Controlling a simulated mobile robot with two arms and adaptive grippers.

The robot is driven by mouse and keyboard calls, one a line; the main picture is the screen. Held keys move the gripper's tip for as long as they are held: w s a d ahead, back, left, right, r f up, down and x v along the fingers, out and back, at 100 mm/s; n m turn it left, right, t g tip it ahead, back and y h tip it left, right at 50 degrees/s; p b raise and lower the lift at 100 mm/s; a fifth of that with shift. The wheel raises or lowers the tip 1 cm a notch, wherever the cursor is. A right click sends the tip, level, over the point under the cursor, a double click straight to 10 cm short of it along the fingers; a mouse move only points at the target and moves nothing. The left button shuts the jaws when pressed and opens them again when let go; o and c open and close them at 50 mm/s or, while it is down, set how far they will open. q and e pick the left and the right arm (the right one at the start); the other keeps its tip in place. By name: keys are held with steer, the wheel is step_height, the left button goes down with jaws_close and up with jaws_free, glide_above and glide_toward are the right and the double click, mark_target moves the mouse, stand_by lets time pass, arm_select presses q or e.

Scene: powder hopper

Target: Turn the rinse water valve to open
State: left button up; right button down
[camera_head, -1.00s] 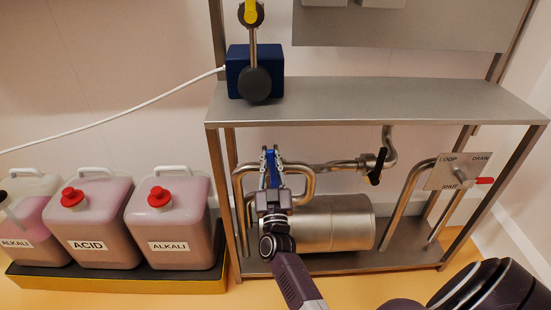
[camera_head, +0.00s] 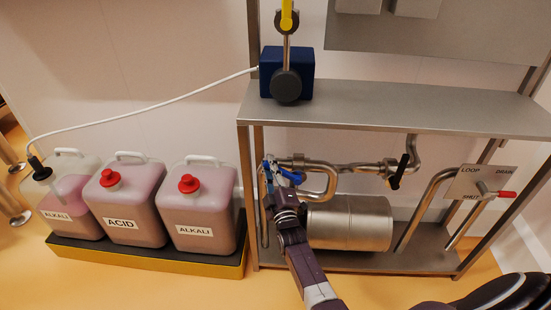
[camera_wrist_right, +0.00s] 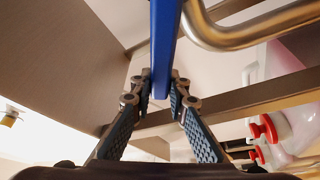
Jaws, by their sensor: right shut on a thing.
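The rinse water valve's blue lever handle (camera_head: 291,176) is on the steel pipework under the shelf, at the left end of the rack. In the head view it lies aslant, partly hidden by my right gripper (camera_head: 271,172). In the right wrist view the handle is a long blue bar (camera_wrist_right: 164,40) running between the two fingertips of my right gripper (camera_wrist_right: 160,84), which are shut on it. The valve body is mostly hidden by the gripper. My left gripper is not in view.
A black-handled valve (camera_head: 398,172) and a red-handled LOOP/DRAIN valve (camera_head: 507,194) are further right.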

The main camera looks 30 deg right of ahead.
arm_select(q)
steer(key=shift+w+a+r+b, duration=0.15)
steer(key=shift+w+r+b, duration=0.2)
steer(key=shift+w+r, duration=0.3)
arm_select(e)
step_height(320, 180, down, 8)
steer(key=a+n+g+y, duration=0.1)
steer(key=n+g, duration=0.1)
steer(key=n, duration=0.6)
steer(key=shift+a+r+g, duration=0.15)
steer(key=shift+a+g, duration=0.1)
steer(key=shift+g, duration=0.15)
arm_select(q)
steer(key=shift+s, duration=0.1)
arm_select(e)
steer(key=shift+w, duration=0.1)
steer(key=c, duration=1.8)
jaws_free()
steer(key=shift+w+y, duration=0.1)
steer(key=shift+y, duration=0.2)
steer(key=shift+c, duration=0.2)
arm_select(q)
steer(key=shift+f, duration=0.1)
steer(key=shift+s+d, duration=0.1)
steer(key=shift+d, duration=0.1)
